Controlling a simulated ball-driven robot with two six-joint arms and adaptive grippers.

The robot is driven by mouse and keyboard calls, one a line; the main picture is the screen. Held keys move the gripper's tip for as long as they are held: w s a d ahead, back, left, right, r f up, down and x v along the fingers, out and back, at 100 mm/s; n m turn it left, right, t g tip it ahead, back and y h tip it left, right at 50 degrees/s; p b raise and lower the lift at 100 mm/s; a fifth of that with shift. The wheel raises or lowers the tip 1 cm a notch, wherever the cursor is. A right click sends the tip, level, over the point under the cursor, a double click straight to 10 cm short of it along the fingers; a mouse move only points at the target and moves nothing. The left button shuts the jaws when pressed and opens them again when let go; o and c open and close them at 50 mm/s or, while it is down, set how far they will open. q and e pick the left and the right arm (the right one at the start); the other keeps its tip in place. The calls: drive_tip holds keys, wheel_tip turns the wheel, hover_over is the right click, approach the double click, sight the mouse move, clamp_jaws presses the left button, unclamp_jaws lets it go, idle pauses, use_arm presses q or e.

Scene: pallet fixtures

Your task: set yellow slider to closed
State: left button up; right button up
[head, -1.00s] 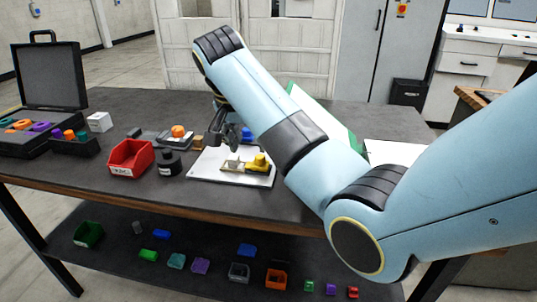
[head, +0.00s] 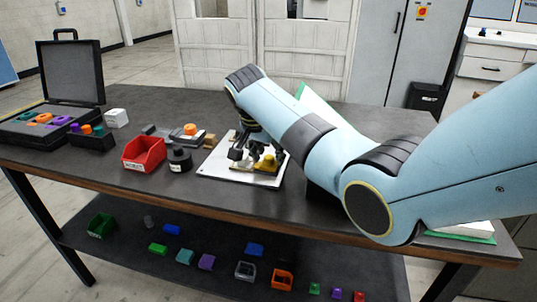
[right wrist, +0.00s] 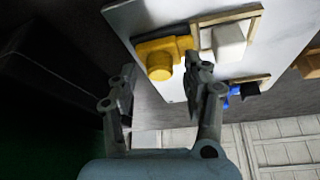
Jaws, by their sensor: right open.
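The yellow slider (head: 267,164) sits on a white board (head: 214,168) on the dark table, partly behind my right gripper. In the right wrist view the yellow slider (right wrist: 163,58) shows a round knob. It lies beside a white block (right wrist: 230,42) in a tan frame. My right gripper (head: 250,150) is low over the board, close to the slider. In the right wrist view its two fingers (right wrist: 160,88) are apart, with the knob just beyond the gap and nothing held. Contact cannot be told. My left gripper is out of view.
Left of the board stand a black round container (head: 179,159), a red bin (head: 144,152) and a grey fixture with an orange knob (head: 190,130). An open black case (head: 70,75) is at the far left. A blue part (right wrist: 243,90) is near the tan frame.

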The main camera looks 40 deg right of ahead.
drive_tip(key=shift+f, duration=0.1)
clamp_jaws()
idle(0.3)
drive_tip(key=shift+f, duration=0.1)
drive_tip(key=shift+w+a, duration=0.6)
drive_tip(key=shift+w, duration=0.1)
drive_tip(key=shift+c, duration=0.3)
unclamp_jaws()
drive_tip(key=shift+o, duration=0.3)
drive_tip(key=shift+w, duration=0.1)
